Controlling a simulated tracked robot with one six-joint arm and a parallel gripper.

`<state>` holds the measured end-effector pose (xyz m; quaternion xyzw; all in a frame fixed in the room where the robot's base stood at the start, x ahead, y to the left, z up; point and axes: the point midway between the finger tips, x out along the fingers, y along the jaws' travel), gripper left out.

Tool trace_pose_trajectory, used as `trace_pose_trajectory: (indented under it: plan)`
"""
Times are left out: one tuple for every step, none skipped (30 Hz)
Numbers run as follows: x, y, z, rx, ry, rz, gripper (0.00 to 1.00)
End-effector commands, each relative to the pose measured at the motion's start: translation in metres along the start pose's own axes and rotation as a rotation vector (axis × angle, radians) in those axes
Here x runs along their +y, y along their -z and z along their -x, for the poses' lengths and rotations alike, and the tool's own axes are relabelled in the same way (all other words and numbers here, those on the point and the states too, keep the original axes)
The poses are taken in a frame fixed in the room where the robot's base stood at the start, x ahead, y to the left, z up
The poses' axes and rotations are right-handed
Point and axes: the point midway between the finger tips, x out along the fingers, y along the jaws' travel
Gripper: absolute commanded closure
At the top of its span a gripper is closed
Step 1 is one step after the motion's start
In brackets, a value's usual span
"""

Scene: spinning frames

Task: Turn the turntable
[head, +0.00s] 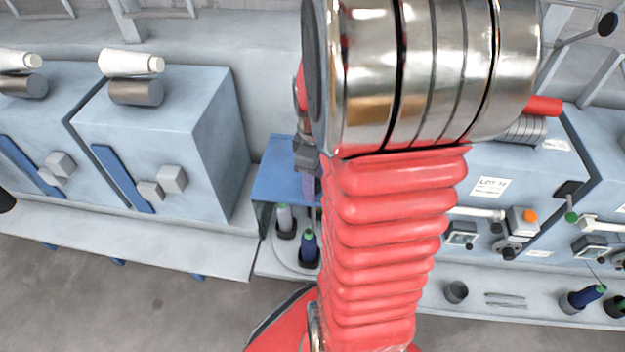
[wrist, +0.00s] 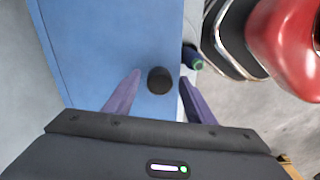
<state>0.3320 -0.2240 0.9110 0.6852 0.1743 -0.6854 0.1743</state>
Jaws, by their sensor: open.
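What looks like the turntable is a pale rounded plate (head: 283,255) low in the head view, beneath a blue box (head: 275,178); most of it is hidden by the box and my arm. A grey bobbin (head: 285,219) and a dark blue, green-topped bobbin (head: 308,246) stand upright in black holders on it. My gripper (wrist: 160,79) is open, its purple fingers on either side of a round black knob (wrist: 160,82) on the blue surface (wrist: 105,45). I cannot tell whether they touch it. In the head view my gripper (head: 308,186) is mostly hidden by my arm.
Blue machine cabinets (head: 160,140) with white cones on top stand at left. More machine units (head: 490,185) with bobbins and levers stand at right. A dark bobbin with a green ring (wrist: 193,57) is close beside the right finger. Grey floor (head: 130,300) in front is clear.

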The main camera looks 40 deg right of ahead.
Motion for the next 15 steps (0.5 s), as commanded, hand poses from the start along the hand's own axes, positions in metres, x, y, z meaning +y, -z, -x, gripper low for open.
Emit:
trace_pose_trajectory:
  plan:
    - [0.0, 0.0001, 0.0001, 0.0, 0.0, 0.0, 0.5]
    - [0.0, 0.0001, 0.0001, 0.0, 0.0, 0.0, 0.5]
    - [0.0, 0.0001, 0.0002, 0.0, 0.0, 0.0, 0.5]
    - [0.0, 0.0001, 0.0002, 0.0, 0.0, 0.0, 0.52]
    - [0.0, 0.0001, 0.0002, 0.0, 0.0, 0.0, 0.55]
    - [0.0, 0.0001, 0.0002, 0.0, 0.0, 0.0, 0.57]
    - [0.0, 0.0002, 0.0003, 0.0, 0.0, 0.0, 0.59]
    - [0.0, 0.0002, 0.0003, 0.0, 0.0, 0.0, 0.62]
    - [0.0, 0.0002, 0.0003, 0.0, 0.0, 0.0, 0.64]
    - [-0.0001, 0.0002, 0.0003, 0.0, 0.0, 0.001, 0.67]
    - [0.0, 0.0002, 0.0003, 0.0, 0.0, 0.001, 0.69]
    - [-0.0001, 0.0003, 0.0003, 0.0, 0.0, 0.001, 0.71]
    - [-0.0001, 0.0003, 0.0004, 0.0, 0.0, 0.001, 0.73]
    - [-0.0001, 0.0003, 0.0004, 0.0, 0.0, 0.001, 0.76]
    - [-0.0002, 0.0003, 0.0004, 0.0, 0.0, 0.001, 0.78]
